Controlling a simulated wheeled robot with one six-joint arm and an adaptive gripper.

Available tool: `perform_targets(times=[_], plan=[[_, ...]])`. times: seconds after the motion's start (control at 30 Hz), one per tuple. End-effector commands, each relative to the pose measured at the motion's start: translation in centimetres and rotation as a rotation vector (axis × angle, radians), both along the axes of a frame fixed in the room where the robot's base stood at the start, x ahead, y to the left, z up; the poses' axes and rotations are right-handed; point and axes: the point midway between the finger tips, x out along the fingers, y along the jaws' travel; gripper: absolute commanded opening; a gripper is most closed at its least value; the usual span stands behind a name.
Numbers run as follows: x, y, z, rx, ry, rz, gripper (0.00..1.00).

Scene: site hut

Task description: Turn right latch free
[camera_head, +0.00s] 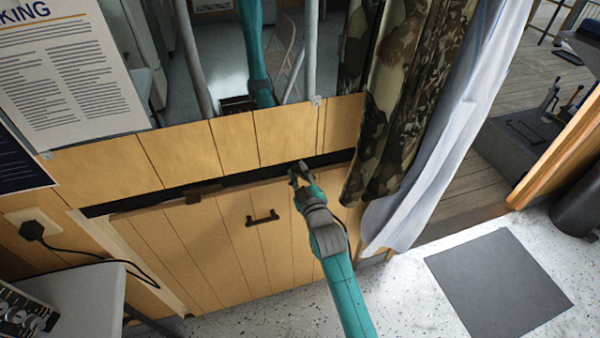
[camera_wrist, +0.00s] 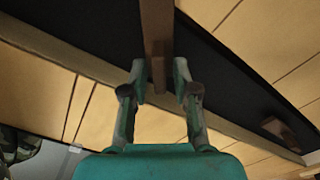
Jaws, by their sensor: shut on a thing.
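The right latch (camera_wrist: 157,40) is a dark brown wooden bar. In the wrist view it runs from the top edge down to its end between my fingertips. My gripper (camera_wrist: 160,84) is shut on that end, one finger on each side. The bar crosses the edge of a black strip at an angle. In the head view my gripper (camera_head: 299,172) is at the top right of a wooden panel (camera_head: 190,250) and hides the latch. The left latch (camera_head: 203,194) is a similar brown block at the panel's top edge; it also shows in the wrist view (camera_wrist: 281,133).
A camouflage curtain (camera_head: 395,90) and a pale curtain (camera_head: 440,130) hang close to the right. A mirror (camera_head: 225,60) is above. A socket with a plug (camera_head: 32,230) is at the left. Floor is open at right.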

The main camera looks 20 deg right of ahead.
Motion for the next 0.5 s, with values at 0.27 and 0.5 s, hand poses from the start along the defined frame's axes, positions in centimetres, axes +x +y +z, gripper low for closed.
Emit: perform_targets(times=[0.27,0.5], plan=[[-0.03,0.26,-0.28,-0.264,0.001,0.001,0.0],[-0.04,0.4,-0.54,-0.491,0.001,0.0,0.0]])
